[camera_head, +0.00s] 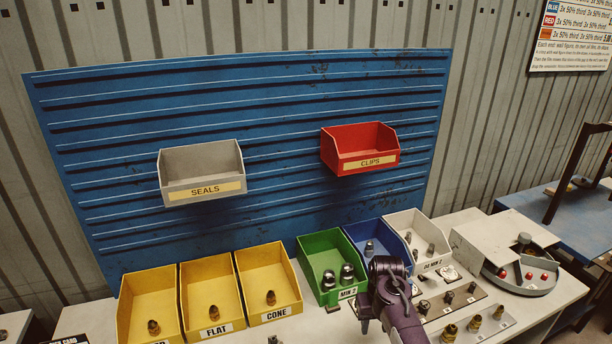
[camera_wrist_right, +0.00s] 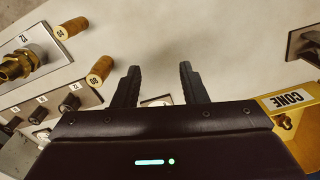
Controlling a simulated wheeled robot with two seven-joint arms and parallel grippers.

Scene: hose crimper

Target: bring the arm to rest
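My right gripper (camera_wrist_right: 158,84) is open in the right wrist view. Its two black fingers stand apart with nothing between them, over a bare pale bench top. In the head view my right arm comes up from the bottom edge, and its gripper (camera_head: 366,312) hangs low in front of the green and blue bins. Its fingers are hard to make out there. My left gripper is not in view.
Yellow bins (camera_head: 208,300), a green bin (camera_head: 322,252), a blue bin (camera_head: 380,236) and a white bin (camera_head: 412,222) line the bench. Fitting plates (camera_head: 480,322) and a grey round machine (camera_head: 520,255) stand right. Seals (camera_head: 203,172) and clips (camera_head: 360,147) bins hang behind.

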